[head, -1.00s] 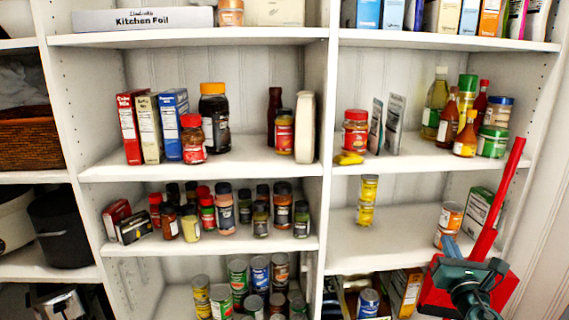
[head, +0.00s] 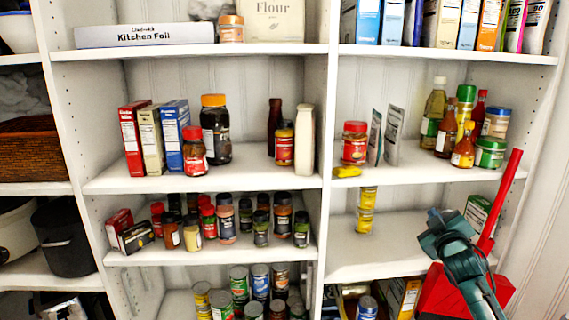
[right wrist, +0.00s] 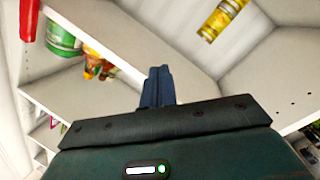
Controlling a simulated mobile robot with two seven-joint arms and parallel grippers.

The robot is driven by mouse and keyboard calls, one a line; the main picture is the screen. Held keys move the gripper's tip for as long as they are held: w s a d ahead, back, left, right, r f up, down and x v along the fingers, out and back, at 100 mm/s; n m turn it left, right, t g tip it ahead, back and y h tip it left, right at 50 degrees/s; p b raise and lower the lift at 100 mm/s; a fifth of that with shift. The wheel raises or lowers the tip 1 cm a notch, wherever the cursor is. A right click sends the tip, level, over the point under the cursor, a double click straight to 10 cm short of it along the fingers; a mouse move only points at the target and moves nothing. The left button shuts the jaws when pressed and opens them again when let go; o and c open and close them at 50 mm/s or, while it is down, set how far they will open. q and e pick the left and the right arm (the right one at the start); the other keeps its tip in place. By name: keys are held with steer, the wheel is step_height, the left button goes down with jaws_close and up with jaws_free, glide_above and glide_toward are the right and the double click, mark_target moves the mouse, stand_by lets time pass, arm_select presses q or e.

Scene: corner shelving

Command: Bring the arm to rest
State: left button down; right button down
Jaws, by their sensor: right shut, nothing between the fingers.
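My right gripper (head: 438,228) is in the head view at the lower right, in front of the right bay's lower shelf. Its forearm comes up from the bottom edge. In the right wrist view its blue fingers (right wrist: 158,85) are together with nothing between them. No object is held. The gripper hides part of the shelf behind it. My left gripper is not in view.
A red long-handled object (head: 508,190) stands close behind and right of my right arm. Stacked yellow cans (head: 366,211) stand left of the gripper on the shelf. Bottles (head: 446,132) and jars stand on the shelf above.

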steer(key=s+a+f+m+g+y, duration=0.2)
steer(key=s+a+f, duration=0.5)
steer(key=s+f, duration=0.3)
steer(key=s+a+f+m+g+y, duration=0.1)
steer(key=s+a+f+g+y, duration=0.15)
steer(key=s+a+f, duration=0.7)
steer(key=s+a+f+g+y, duration=0.1)
steer(key=s+a+f, duration=0.2)
steer(key=s, duration=0.7)
steer(key=s+a+f+m+g+y, duration=0.1)
steer(key=s+a+f, duration=0.2)
steer(key=s, duration=0.7)
step_height(320, 180, down, 2)
steer(key=shift+a, duration=0.15)
steer(key=c, duration=2.1)
jaws_free()
steer(key=shift+g, duration=0.25)
